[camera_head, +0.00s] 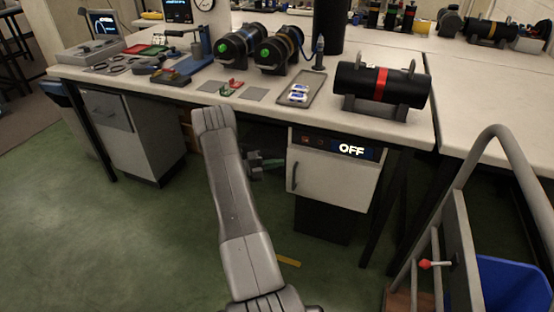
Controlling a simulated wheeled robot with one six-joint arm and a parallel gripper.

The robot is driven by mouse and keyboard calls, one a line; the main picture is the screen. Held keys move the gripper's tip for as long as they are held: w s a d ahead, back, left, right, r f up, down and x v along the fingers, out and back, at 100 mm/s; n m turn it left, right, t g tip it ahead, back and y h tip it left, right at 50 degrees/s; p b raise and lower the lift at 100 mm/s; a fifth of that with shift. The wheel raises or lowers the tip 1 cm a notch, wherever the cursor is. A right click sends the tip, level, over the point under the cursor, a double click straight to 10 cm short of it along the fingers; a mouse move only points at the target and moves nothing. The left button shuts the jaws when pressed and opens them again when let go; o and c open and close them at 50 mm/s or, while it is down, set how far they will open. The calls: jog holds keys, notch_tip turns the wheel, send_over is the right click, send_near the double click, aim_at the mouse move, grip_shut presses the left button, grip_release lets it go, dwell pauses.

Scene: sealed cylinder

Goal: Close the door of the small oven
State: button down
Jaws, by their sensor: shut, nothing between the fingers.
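The small oven (307,138) is under the workbench, right of centre, with a dark panel reading "OFF" along its top. Its pale door (335,181) covers the front below the panel, with a dark upright handle (294,176) near the left edge. The door looks shut or nearly shut; I cannot tell if a small gap is left. My gripper (272,162) shows small and dark just left of the oven, partly hidden behind my arm. It is shut and empty, pointing toward the door's left edge. I cannot tell whether it touches the oven.
The workbench (215,93) above carries black cylinders (382,86), a tray (302,90) and tools. A grey drawer cabinet (140,135) stands at left under it. A trolley with a metal rail (520,165) and blue bin (511,285) is at right. Green floor (140,240) is open at front left.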

jog(key=w+a, duration=0.5)
jog(key=a, duration=0.3)
jog(key=shift+w, duration=0.25)
jog(key=shift+d, duration=0.1)
jog(key=s+d, duration=0.7)
jog(key=shift+w+d+b, duration=0.25)
jog(key=shift+w+d, duration=0.05)
jog(key=shift+w, duration=0.3)
jog(key=shift+w+d+b, duration=0.2)
jog(key=shift+w+d, duration=0.1)
jog(key=shift+w, duration=0.35)
jog(key=shift+w+d+b, duration=0.25)
jog(key=shift+w+d, duration=0.05)
jog(key=shift+w, duration=0.3)
